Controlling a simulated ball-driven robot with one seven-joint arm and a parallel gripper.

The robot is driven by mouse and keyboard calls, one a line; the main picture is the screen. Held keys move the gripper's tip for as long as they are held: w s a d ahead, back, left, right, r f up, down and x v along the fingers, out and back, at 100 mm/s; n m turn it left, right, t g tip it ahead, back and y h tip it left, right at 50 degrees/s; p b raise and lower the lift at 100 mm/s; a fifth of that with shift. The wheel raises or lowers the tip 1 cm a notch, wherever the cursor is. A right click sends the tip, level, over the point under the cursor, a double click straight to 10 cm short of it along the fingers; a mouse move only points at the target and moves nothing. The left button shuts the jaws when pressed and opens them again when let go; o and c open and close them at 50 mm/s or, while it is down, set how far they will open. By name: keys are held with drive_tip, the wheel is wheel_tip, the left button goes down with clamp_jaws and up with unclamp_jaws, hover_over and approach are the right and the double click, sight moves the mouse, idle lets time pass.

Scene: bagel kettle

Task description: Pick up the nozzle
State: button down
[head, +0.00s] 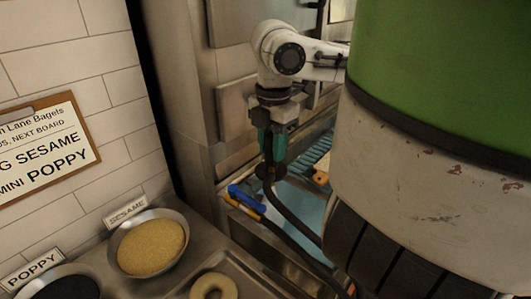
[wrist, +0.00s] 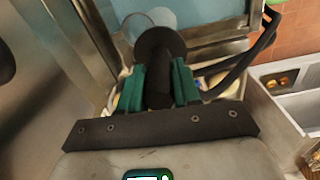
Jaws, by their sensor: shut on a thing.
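The nozzle (head: 269,171) is black with a round, flared end, and a black hose (head: 292,219) trails from it to the lower right. My gripper (head: 271,145) has teal fingers and is shut on the nozzle, holding it between them, with the flared end below the fingertips. In the wrist view the nozzle (wrist: 160,47) stands between the two teal fingers of my gripper (wrist: 159,82), its round end pointing away from the camera. The fingers hide part of its body.
A sesame bowl (head: 148,246), a dark poppy bowl (head: 70,287) and a bagel (head: 214,287) in a metal tray are at the lower left. Blue and yellow handled items (head: 245,197) lie near the nozzle. A large green and white body (head: 430,170) blocks the right side.

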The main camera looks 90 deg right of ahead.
drive_tip(key=shift+s+a+r+b, duration=0.1)
drive_tip(key=shift+s+a+b, duration=0.2)
drive_tip(key=shift+b, duration=0.5)
drive_tip(key=b, duration=0.2)
drive_tip(key=a+b, duration=0.1)
drive_tip(key=b, duration=0.2)
drive_tip(key=shift+s+a+r, duration=0.25)
drive_tip(key=shift+s, duration=0.05)
drive_tip(key=s+a+r+b, duration=0.1)
drive_tip(key=s+a+r, duration=0.2)
drive_tip(key=a+r, duration=0.3)
drive_tip(key=shift+a+b, duration=0.3)
